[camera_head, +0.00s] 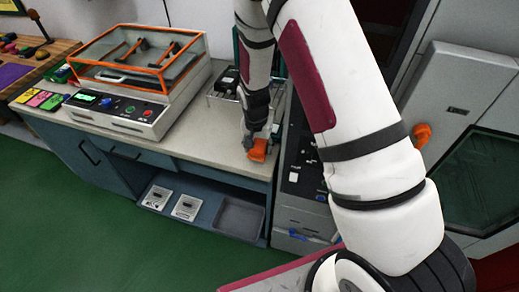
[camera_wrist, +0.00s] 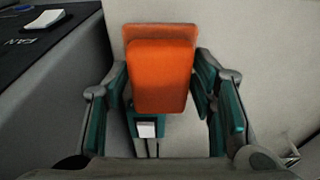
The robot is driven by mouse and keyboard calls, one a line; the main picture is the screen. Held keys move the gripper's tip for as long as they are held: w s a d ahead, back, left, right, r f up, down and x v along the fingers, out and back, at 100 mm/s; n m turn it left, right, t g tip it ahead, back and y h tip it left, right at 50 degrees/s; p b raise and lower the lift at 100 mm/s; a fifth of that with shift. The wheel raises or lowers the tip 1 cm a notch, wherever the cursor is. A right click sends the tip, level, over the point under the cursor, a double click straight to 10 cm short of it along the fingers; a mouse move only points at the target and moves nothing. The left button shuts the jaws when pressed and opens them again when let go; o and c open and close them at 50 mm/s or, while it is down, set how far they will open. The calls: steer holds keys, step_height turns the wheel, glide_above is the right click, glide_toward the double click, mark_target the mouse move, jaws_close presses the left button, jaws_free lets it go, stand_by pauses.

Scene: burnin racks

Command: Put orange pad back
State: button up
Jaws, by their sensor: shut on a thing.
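The orange pad (camera_head: 258,151) is at the tip of my gripper (camera_head: 257,140), at the right end of the grey bench top. In the wrist view the orange pad (camera_wrist: 162,80) sits between the teal-lined fingers of my gripper (camera_wrist: 163,88), which is shut on it. A second orange edge or face shows just beyond it; I cannot tell whether it is the same piece. Whether the pad touches the bench top is unclear. Several coloured pads (camera_head: 41,99), among them pink and yellow-green, lie in a row at the bench's left end.
A clear-lidded box with orange edges (camera_head: 138,62) and a control panel stand on the bench (camera_head: 205,150). A wire basket (camera_head: 220,98) is behind my gripper.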

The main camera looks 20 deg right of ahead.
mark_target(259, 150)
steer(key=shift+w+d, duration=0.25)
steer(key=shift+w, duration=0.35)
steer(key=shift+w+f+p, duration=0.1)
steer(key=shift+f+p, duration=0.25)
steer(key=shift+f, duration=1.45)
steer(key=shift+f, duration=0.1)
steer(key=o, duration=1.2)
steer(key=r, duration=0.4)
steer(key=s+r, duration=0.1)
steer(key=r, duration=0.3)
steer(key=a+r, duration=0.1)
steer(key=r, duration=0.3)
steer(key=shift+s+b, duration=0.25)
steer(key=shift+b, duration=0.05)
steer(key=shift+s+a, duration=0.1)
